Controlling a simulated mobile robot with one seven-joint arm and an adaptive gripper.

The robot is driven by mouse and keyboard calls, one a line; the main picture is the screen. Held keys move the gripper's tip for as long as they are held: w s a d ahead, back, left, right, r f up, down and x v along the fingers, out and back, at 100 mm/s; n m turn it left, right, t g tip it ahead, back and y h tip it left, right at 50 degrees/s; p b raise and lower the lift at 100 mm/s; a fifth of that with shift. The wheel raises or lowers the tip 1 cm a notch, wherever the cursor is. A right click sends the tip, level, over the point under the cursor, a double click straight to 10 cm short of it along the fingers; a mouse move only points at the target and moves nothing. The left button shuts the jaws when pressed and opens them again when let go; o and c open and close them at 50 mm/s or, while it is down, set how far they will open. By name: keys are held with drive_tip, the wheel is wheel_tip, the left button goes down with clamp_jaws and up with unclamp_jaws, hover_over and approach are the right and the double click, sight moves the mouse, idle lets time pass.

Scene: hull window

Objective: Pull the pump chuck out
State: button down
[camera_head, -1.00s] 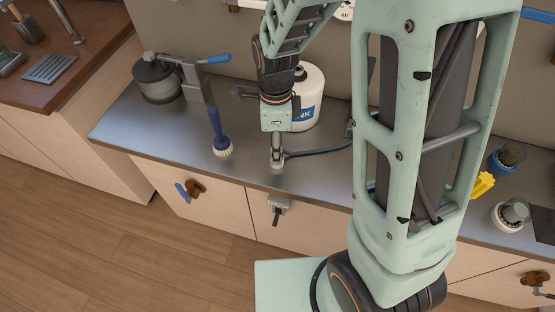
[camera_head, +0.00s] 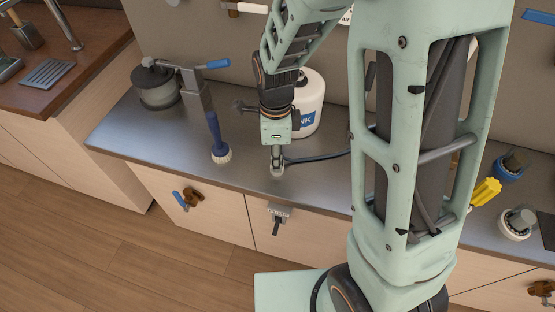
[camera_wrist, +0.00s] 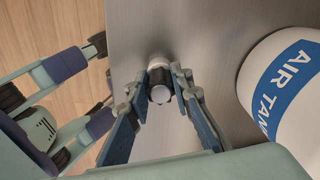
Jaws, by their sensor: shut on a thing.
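My gripper (camera_head: 277,163) points down over the steel counter. In the wrist view its two fingers (camera_wrist: 160,83) are shut on the pump chuck (camera_wrist: 160,92), a small cylinder with a dark band and a pale end. In the head view the fingers hide most of the chuck. A dark hose (camera_head: 318,158) runs right from the fingertips and goes behind my arm. I cannot tell whether the chuck is seated on something or free.
A white air tank (camera_head: 312,98) stands close behind and right of my gripper. A blue-handled brush (camera_head: 216,135) and a lever device (camera_head: 158,85) are at left. The steel counter (camera_head: 250,195) is bare in front. A valve handle (camera_head: 277,222) sits on the cabinet below.

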drive_tip(key=shift+r+p, duration=0.6)
drive_tip(key=shift+r, duration=0.1)
idle(0.6)
drive_tip(key=shift+r+p, duration=2.55)
drive_tip(key=shift+r, duration=0.65)
